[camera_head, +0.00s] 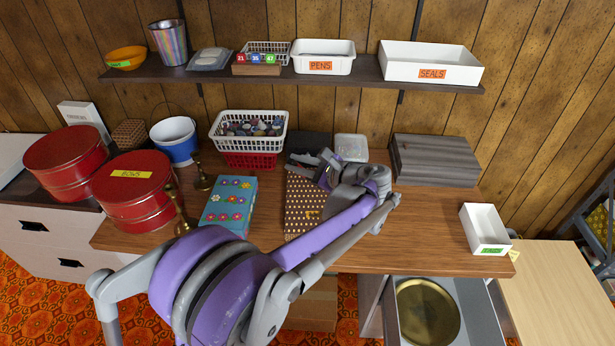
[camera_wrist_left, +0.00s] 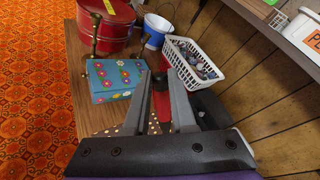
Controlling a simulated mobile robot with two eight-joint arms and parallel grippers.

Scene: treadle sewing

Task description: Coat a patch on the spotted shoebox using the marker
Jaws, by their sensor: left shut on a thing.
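The spotted shoebox (camera_head: 302,196), brown with pale dots, lies on the wooden table right of the flowered box. A small yellowish mark shows on its front part. My right gripper is not in view.
A flowered blue box (camera_head: 229,203), brass candlesticks (camera_head: 203,178) and red tins (camera_head: 133,188) stand to the left. A white basket (camera_head: 249,132) on a red one and a grey box (camera_head: 434,160) stand behind. The table's right part is mostly clear.

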